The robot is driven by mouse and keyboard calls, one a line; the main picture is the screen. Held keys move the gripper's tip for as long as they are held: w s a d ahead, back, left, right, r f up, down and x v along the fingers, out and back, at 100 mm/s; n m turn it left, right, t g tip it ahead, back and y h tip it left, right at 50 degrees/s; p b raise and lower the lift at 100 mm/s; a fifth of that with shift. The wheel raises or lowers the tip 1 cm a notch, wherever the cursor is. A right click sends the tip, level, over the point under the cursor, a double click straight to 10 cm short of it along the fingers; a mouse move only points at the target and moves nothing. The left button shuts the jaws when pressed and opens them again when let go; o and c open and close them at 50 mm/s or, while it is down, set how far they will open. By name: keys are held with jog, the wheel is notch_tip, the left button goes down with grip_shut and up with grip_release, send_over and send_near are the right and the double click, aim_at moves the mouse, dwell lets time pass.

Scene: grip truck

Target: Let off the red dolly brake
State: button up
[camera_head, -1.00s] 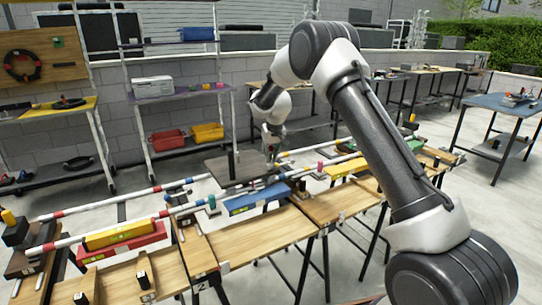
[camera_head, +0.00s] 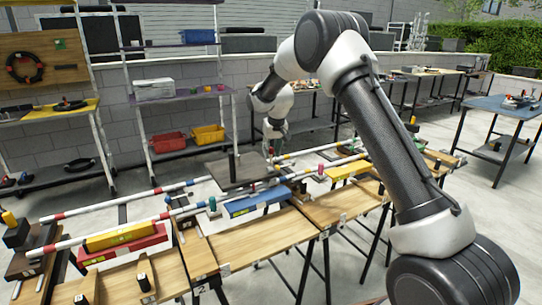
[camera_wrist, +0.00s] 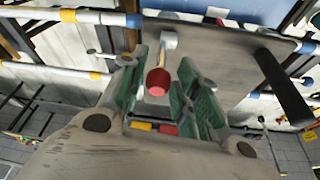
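In the wrist view, a red-ended handle (camera_wrist: 158,82) with a yellowish shaft points toward the camera, with a grey block at its far end. It lies over the flat grey dolly deck (camera_wrist: 225,58) and appears to be the red brake. My gripper (camera_wrist: 162,92) has its green-padded fingers apart, one on each side of the red end, with gaps visible. Contact cannot be seen. In the head view, my gripper (camera_head: 273,150) hangs at the right edge of the dolly deck (camera_head: 222,173). The red handle is too small to make out there.
A dark upright post (camera_head: 233,165) stands on the deck. Striped rails (camera_head: 125,202) run past it. Wooden benches (camera_head: 262,235) with a blue block (camera_head: 255,202) and a red tray (camera_head: 122,245) are in front. Shelves (camera_head: 185,91) stand behind.

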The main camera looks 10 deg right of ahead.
jog(key=v, duration=0.8)
jog(key=shift+r, duration=0.4)
jog(key=shift+s, duration=0.1)
jog(key=s+d+f+g, duration=0.1)
jog(key=s+f+g, duration=0.1)
jog(key=s+f, duration=0.25)
jog(key=s+d+r, duration=0.5)
jog(key=s, duration=1)
jog(key=s+d+r+m+t, duration=0.1)
jog(key=s+d+r, duration=0.3)
jog(key=s, duration=1.1)
jog(key=s+d+r+t, duration=0.1)
jog(key=s+d+r, duration=0.4)
jog(key=s, duration=1)
jog(key=shift+d+r, duration=0.3)
jog(key=shift+d, duration=0.25)
